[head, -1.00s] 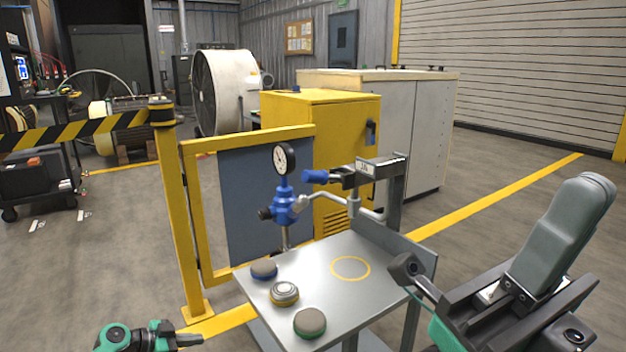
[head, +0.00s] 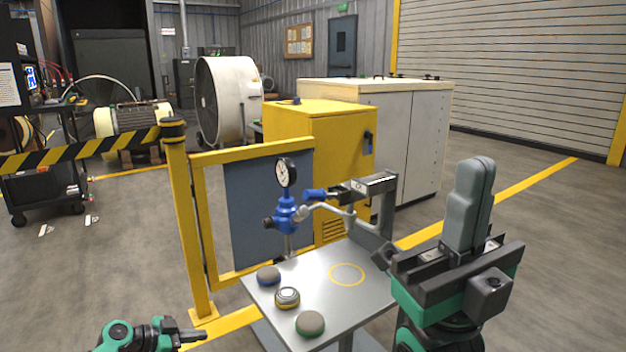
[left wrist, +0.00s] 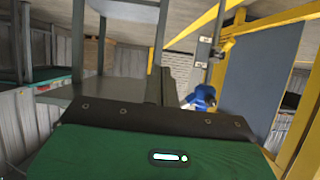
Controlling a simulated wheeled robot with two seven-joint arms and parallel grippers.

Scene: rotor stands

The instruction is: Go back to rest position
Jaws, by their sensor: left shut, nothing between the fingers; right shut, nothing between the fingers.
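My left gripper (head: 190,335) is low at the bottom left of the head view, left of the small metal table (head: 335,300), shut and empty. The left wrist view shows my left gripper's dark and green body up close, with the blue valve body (left wrist: 203,97) beyond it. My right gripper (head: 474,200) stands upright at the right of the table, its grey fingers pointing up, shut and empty. Both grippers are apart from the objects on the table.
A yellow guard frame (head: 203,240) stands left. Floor at right is open.

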